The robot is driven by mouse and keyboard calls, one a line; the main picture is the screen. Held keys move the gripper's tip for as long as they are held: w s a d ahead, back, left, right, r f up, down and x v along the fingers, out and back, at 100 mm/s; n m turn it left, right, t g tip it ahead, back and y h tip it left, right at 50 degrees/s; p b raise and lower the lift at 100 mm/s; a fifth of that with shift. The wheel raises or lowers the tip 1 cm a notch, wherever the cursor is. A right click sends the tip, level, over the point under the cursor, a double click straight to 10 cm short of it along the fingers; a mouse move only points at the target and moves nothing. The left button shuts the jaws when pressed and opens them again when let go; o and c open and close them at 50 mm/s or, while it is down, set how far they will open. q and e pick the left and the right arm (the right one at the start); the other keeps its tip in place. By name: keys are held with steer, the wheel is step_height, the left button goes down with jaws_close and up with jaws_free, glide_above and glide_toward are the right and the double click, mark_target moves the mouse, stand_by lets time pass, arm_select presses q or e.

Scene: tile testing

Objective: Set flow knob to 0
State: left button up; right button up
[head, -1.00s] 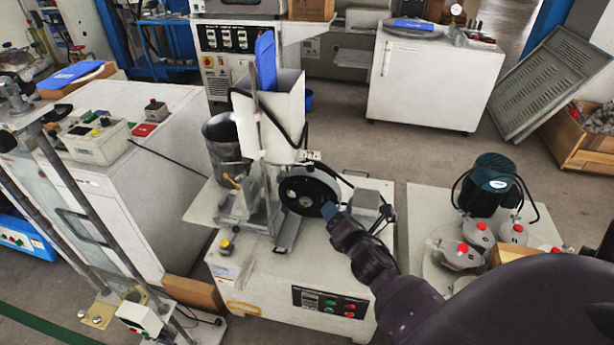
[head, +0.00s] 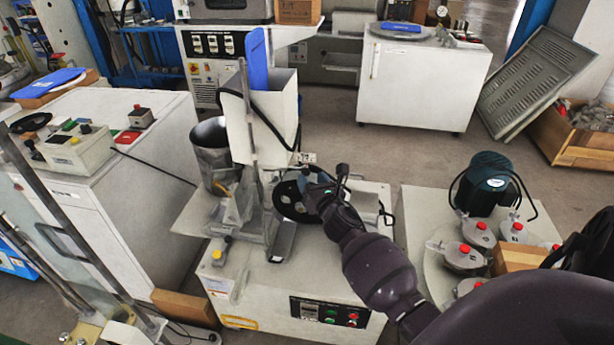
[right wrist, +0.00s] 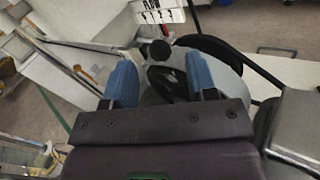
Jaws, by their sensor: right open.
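A dark round knob (right wrist: 157,51) shows in the right wrist view just beyond my fingertips, below a white plate (right wrist: 158,11) with dark lettering too blurred to read. I cannot tell its setting. My right gripper (right wrist: 163,78) is open, with its two blue fingers apart and nothing held between them. In the head view my right gripper (head: 308,180) is in front of the black wheel (head: 288,202) of the white machine (head: 264,262). It hides part of the wheel, and I cannot make out the knob there. My left gripper is not in view.
A white hopper (head: 285,110) with a blue flap stands above the wheel. A metal bucket (head: 213,150) is at its left. Grey pots with red knobs (head: 465,249) and a dark green motor (head: 488,180) are on the right. A grey block (right wrist: 298,125) is close right of my gripper.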

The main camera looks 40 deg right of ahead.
steer(key=shift+x, duration=1.45)
jaws_close()
